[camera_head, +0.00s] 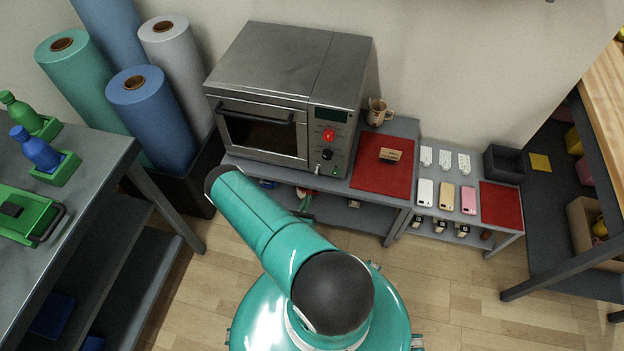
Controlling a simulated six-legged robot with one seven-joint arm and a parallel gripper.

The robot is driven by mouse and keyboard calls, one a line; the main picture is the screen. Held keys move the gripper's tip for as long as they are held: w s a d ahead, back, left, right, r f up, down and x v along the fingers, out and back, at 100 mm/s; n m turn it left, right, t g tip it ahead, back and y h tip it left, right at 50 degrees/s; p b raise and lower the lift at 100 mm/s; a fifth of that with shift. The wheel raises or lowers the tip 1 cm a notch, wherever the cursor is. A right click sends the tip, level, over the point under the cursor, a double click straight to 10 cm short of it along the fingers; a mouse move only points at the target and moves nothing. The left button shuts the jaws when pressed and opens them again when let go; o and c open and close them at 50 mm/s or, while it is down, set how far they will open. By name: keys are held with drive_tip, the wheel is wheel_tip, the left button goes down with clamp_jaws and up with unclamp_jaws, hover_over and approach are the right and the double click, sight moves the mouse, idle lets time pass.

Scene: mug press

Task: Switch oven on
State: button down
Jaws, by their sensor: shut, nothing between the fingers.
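The grey metal oven (270,85) stands on a table at the back wall. Its door (262,133) with a dark handle is closed. The control panel at its right has a dark display, a red switch (329,135), a black knob (327,155) and a small green spot near the bottom. I cannot tell the switch's position. My teal arm rises from my body and reaches up-left, its black elbow end in front of the oven table. I cannot make out my gripper; the arm hides what lies behind it.
A red mat (382,178) with a small brown block (390,155) lies right of the oven; a mug (378,112) stands behind. Phones (447,196) lie on a lower table further right. Rolls (147,103) stand left. A bench (85,165) with bottles is at far left. Floor is clear around my body.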

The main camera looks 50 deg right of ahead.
sight(317, 171)
drive_tip(key=shift+d, duration=0.15)
drive_tip(key=x, duration=1)
drive_tip(key=shift+s, duration=0.1)
